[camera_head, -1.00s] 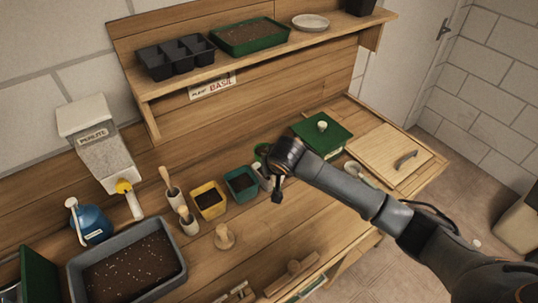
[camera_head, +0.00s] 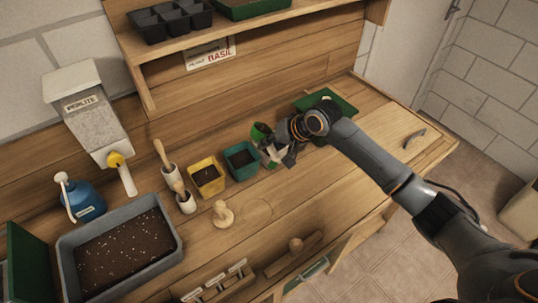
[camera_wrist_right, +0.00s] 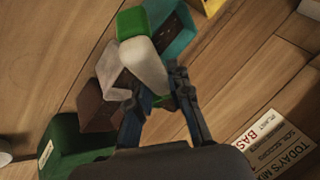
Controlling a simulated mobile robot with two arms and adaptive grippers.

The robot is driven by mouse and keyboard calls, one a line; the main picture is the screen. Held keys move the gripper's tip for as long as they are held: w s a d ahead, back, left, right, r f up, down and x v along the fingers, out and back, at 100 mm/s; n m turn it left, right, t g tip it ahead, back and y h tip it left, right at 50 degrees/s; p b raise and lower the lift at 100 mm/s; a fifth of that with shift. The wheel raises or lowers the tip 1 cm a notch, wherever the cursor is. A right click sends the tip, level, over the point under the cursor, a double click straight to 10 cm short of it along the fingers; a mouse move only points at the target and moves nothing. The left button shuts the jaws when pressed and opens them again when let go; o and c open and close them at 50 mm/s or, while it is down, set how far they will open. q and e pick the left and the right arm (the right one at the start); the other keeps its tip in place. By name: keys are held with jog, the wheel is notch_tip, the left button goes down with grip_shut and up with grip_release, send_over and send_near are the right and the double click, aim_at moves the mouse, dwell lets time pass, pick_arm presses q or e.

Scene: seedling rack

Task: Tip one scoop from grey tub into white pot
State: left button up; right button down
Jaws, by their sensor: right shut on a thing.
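My right gripper (camera_head: 288,158) is shut on a pale and green thing, likely the scoop (camera_wrist_right: 143,65). It holds this over the row of pots, right of the teal pot (camera_head: 242,160). In the right wrist view the thing leans out past my fingers (camera_wrist_right: 160,105), close to the white pot (camera_wrist_right: 106,68). Whether its pale part is above or touching the pot I cannot tell, and its contents are hidden. The grey tub (camera_head: 150,267) at the lower left holds dark soil with white specks. My left gripper is out of view.
A yellow pot (camera_head: 206,178) stands left of the teal pot. A brown pot (camera_wrist_right: 97,106) and a green box (camera_wrist_right: 62,142) stand beyond the white pot. A wooden tamper (camera_head: 223,213) stands in front. A perlite dispenser (camera_head: 92,110) and blue bottle (camera_head: 82,200) are left.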

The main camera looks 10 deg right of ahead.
jog(key=shift+w+d+r+m+y+b, duration=0.15)
jog(key=shift+m+y+b, duration=0.4)
jog(key=shift+y, duration=0.25)
jog(key=shift+w+d+r+m+y, duration=0.1)
jog(key=shift+w+m+y, duration=0.05)
jog(key=shift+m+y, duration=0.4)
jog(key=shift+w+d+m+y+b, duration=0.15)
jog(key=shift+m+y+b, duration=0.15)
jog(key=shift+y, duration=0.35)
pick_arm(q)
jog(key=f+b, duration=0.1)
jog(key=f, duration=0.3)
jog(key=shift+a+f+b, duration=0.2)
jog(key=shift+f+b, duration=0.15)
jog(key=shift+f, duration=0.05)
pick_arm(e)
jog(key=m+y, duration=0.1)
jog(key=r+m+y, duration=0.1)
jog(key=shift+w+d+y, duration=0.2)
jog(key=shift+d+y, duration=0.1)
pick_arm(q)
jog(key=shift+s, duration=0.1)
